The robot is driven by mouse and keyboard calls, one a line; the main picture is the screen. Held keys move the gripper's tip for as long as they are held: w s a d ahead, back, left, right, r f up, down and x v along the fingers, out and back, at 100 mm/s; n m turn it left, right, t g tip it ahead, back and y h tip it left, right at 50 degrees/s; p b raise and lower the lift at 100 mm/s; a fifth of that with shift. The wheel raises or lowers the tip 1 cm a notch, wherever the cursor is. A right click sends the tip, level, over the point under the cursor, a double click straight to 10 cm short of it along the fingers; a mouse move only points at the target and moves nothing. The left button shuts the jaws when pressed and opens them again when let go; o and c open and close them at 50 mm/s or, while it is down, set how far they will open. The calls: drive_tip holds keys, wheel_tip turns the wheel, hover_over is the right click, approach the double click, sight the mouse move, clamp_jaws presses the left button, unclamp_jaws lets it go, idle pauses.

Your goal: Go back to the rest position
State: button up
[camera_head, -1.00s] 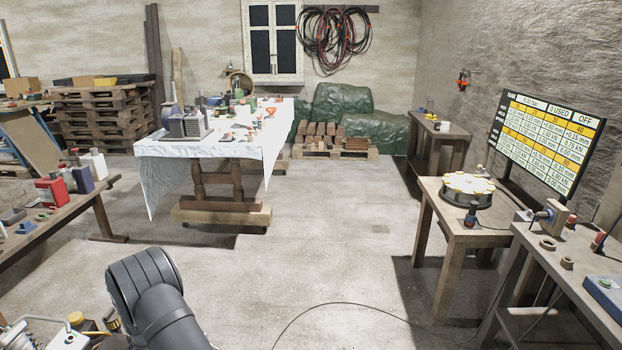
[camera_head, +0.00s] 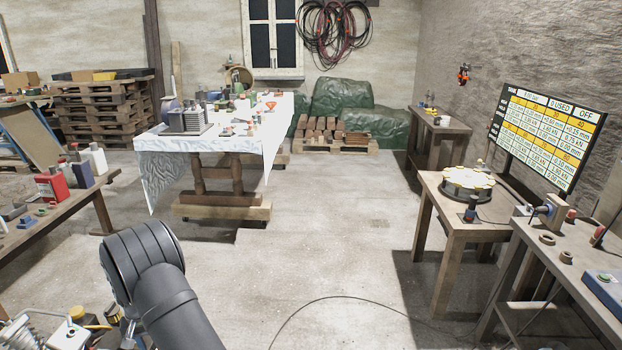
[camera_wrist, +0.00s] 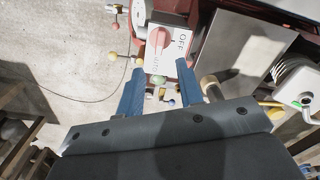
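My gripper (camera_wrist: 160,67) shows in the wrist view. Its two blue fingers stand apart with nothing visible held between them. Beyond the fingertips is a white switch plate (camera_wrist: 157,68) marked OFF, with a red rotary knob (camera_wrist: 162,38). I cannot tell how far the fingers are from it. In the head view only a dark link of my arm shows at the bottom left; the gripper itself is out of that picture.
A cloth-covered table (camera_head: 160,147) with many small items stands back left. A side bench (camera_head: 75,198) is at left. A wooden table (camera_head: 455,228) with a round tray (camera_head: 467,192) and a display board (camera_head: 547,137) are at right. The middle floor is clear, crossed by a cable (camera_head: 330,298).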

wheel_tip(320, 180, up, 9)
drive_tip(key=w+d+r+m+t, duration=0.1)
drive_tip(key=w+d+r, duration=0.2)
drive_tip(key=w+d, duration=0.2)
drive_tip(key=shift+w+d+r+t+y, duration=0.3)
drive_tip(key=shift+w+d, duration=0.1)
drive_tip(key=shift+w, duration=0.4)
